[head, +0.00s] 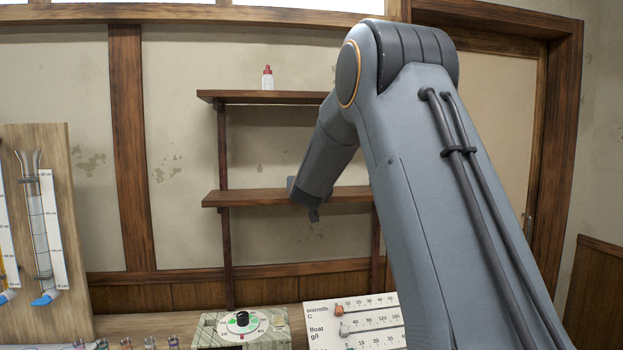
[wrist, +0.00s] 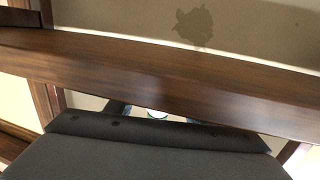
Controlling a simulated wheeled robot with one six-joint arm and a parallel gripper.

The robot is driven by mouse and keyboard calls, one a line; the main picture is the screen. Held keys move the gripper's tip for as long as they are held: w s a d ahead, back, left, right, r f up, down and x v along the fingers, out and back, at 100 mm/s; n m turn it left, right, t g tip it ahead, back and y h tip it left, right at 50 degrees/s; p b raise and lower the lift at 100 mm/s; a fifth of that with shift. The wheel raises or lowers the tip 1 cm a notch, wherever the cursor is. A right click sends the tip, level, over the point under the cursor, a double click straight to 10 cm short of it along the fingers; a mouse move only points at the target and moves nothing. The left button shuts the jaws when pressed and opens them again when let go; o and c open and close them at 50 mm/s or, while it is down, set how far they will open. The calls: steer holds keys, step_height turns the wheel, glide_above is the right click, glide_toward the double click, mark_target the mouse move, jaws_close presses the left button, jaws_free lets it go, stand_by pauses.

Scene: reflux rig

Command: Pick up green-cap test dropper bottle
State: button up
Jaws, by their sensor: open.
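No green-cap bottle can be made out for certain. My arm hides part of the shelves in the head view. A small pale, greenish-edged thing (wrist: 157,114) shows just past the dark gripper body in the wrist view, mostly hidden; I cannot tell what it is. My gripper (head: 312,214) is at the middle shelf (head: 250,198) in the head view, mostly hidden behind my wrist. In the wrist view only bits of its fingers show beyond the dark body. It is open, and I see nothing held.
A red-cap dropper bottle (head: 267,77) stands on the upper shelf (head: 262,97), above my gripper. A shelf board crosses the wrist view close by (wrist: 150,75). Below are a dial box (head: 242,328) and a slider panel (head: 352,322). Glass tubes on a wooden board (head: 60,220) stand left.

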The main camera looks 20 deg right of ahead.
steer(key=shift+w+d, duration=0.15)
steer(key=shift+w, duration=0.2)
steer(key=shift+f, duration=0.1)
steer(key=c, duration=0.8)
steer(key=shift+c, duration=0.2)
step_height(320, 180, up, 10)
steer(key=b, duration=0.1)
